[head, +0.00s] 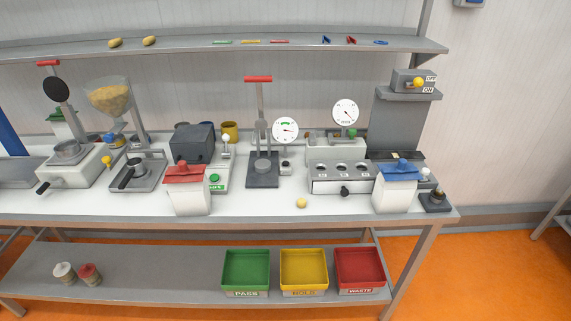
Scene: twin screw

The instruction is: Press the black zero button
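A small box with a dark top (286,166) stands on the bench just right of the red-handled press (262,168), below a round white dial (285,130). It may carry the black zero button, but it is too small to tell and no zero marking is readable. Neither of my grippers is in view.
A red-lidded white container (188,196) and a blue-lidded one (394,194) stand at the bench's front edge. A small yellowish ball (301,203) lies between them. Green (247,252), yellow (304,253) and red (360,252) bins are on the lower shelf. A shelf (200,47) runs above.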

